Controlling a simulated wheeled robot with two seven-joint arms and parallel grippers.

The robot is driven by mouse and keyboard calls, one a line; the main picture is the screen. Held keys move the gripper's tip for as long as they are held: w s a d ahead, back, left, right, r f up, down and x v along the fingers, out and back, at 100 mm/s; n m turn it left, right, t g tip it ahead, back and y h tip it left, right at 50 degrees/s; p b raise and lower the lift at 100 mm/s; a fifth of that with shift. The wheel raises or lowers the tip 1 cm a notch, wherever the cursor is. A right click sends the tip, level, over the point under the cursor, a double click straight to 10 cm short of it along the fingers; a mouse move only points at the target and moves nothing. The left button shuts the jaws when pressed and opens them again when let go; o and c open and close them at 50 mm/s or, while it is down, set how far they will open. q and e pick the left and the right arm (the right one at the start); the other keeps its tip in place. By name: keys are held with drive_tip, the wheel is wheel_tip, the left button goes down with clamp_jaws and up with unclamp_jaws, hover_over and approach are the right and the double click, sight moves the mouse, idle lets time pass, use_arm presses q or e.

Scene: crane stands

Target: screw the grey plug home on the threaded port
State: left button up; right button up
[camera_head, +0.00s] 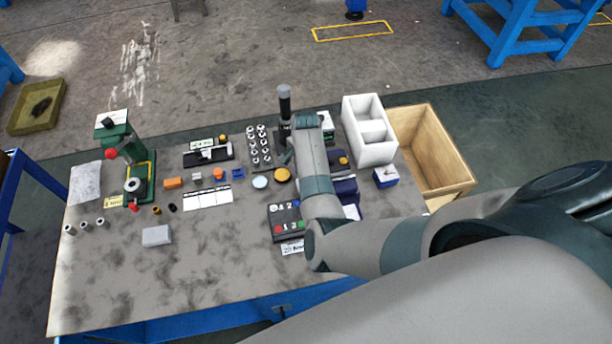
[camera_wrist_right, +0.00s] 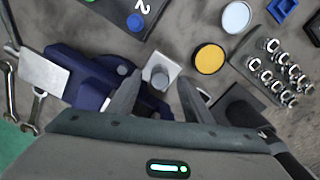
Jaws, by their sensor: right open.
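In the right wrist view a small grey round plug (camera_wrist_right: 160,82) stands at a pale metal block (camera_wrist_right: 154,66) beside the dark blue vise (camera_wrist_right: 85,78). The threads of the port are hidden, and how deep the plug sits cannot be told. My right gripper (camera_wrist_right: 160,87) is open, with one finger on each side of the plug and visible room between them; whether a finger touches it is unclear. In the head view my right arm covers the gripper and plug, and only part of the blue vise (camera_head: 346,188) shows. My left gripper is in neither view.
A yellow disc (camera_wrist_right: 208,58), a pale disc (camera_wrist_right: 236,17) and a rack of metal fittings (camera_wrist_right: 275,75) lie near the gripper. A numbered button panel (camera_head: 286,220) is left of my arm. A white bin (camera_head: 369,130) stands at the back right.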

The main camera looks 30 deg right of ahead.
drive_tip(key=shift+r, duration=2)
drive_tip(key=shift+r, duration=0.1)
